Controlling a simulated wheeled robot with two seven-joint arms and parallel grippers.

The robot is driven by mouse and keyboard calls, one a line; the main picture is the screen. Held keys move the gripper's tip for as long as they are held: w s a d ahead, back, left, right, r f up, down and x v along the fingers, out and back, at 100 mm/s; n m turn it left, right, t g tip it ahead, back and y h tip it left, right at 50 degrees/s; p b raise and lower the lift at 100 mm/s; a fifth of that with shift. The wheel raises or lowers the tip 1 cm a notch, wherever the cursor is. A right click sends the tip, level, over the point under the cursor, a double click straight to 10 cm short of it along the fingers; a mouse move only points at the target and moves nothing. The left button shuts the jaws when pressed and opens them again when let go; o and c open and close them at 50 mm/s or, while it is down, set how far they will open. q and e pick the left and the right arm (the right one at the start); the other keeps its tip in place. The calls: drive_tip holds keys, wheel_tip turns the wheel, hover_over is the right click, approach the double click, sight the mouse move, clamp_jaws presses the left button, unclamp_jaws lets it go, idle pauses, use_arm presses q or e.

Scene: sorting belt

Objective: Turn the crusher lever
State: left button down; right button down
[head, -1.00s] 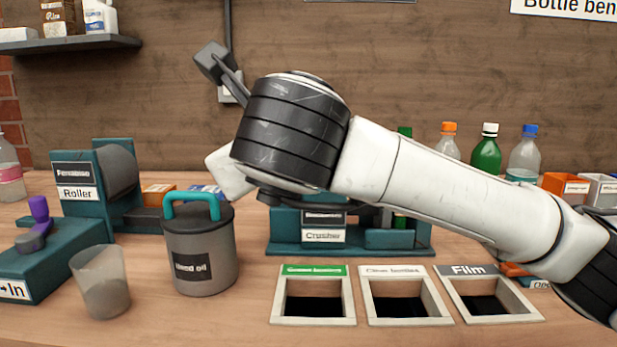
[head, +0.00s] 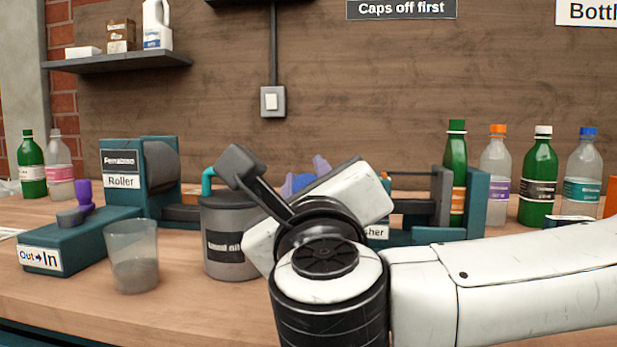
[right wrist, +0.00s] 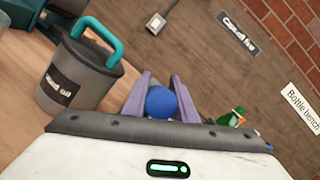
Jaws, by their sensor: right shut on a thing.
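The crusher (head: 425,237) is a teal press on the bench, its label partly hidden behind my right arm. A green bottle (head: 457,165) stands upright at its right end, between a dark grey plate (head: 441,196) and a teal end wall. A blue ball knob (right wrist: 168,103), seemingly the crusher lever's, sits between the purple fingers of my right gripper (right wrist: 160,88), which is shut on it. In the head view, the right gripper (head: 305,176) and the blue knob (head: 300,184) show just above my wrist. The lever's shaft is hidden. My left gripper is out of view.
A grey used-oil can (head: 228,262) with a teal handle stands close left of my right wrist. A clear cup (head: 133,258), the roller (head: 122,182) and an Out-In box (head: 75,245) with a purple lever are further left. Several bottles (head: 541,180) stand at the right.

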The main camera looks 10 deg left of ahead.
drive_tip(key=shift+f, duration=0.1)
drive_tip(key=c, duration=1.5)
unclamp_jaws()
drive_tip(key=shift+o, duration=0.2)
drive_tip(key=v, duration=1)
drive_tip(key=shift+s, duration=0.15)
